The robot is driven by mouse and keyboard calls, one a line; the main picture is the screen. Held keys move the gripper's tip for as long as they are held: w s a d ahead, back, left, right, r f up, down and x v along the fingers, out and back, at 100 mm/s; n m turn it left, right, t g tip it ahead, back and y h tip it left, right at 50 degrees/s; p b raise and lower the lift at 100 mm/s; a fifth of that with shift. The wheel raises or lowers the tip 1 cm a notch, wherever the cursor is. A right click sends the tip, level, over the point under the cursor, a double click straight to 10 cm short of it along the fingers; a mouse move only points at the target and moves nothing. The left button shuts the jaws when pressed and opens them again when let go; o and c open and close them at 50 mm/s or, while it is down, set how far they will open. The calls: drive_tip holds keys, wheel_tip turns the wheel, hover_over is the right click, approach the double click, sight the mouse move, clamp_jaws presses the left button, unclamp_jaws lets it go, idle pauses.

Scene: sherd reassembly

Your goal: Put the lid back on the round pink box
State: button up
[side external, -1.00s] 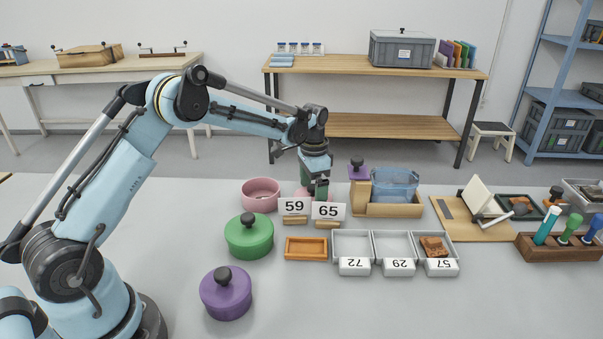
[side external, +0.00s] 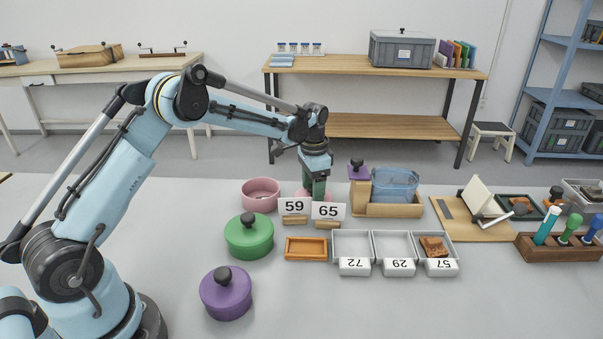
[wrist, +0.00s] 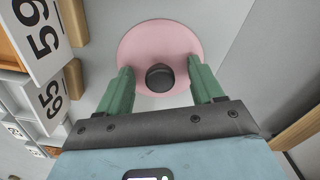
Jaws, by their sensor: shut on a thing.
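The round pink box (side external: 261,194) stands open on the table, left of my gripper in the side view. Its pink lid (side external: 301,194) lies flat behind the number cards, partly hidden by them and by my fingers. In the wrist view the lid (wrist: 140,45) is a pink disc with a dark round knob (wrist: 160,77) in the middle. My gripper (side external: 314,190) points straight down over the lid. In the wrist view its green fingers (wrist: 160,80) stand on either side of the knob, shut on it. The fingertips' contact is hard to see.
A green lidded box (side external: 249,238) and a purple one (side external: 226,294) are nearer. A wooden holder with a blue vessel (side external: 395,184) stands right of the gripper.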

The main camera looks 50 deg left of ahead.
sight(309, 186)
drive_tip(key=shift+r, duration=0.3)
clamp_jaws()
drive_tip(key=r, duration=0.9)
drive_tip(key=shift+s+a, duration=0.3)
drive_tip(key=shift+a, duration=0.05)
drive_tip(key=s+a+r, duration=0.2)
drive_tip(key=s+a, duration=0.5)
drive_tip(key=s, duration=0.3)
drive_tip(key=shift+s+d+f, duration=0.1)
drive_tip(key=shift+f, duration=1.55)
drive_tip(key=shift+s+d+f, duration=0.1)
drive_tip(key=shift+f, duration=1.5)
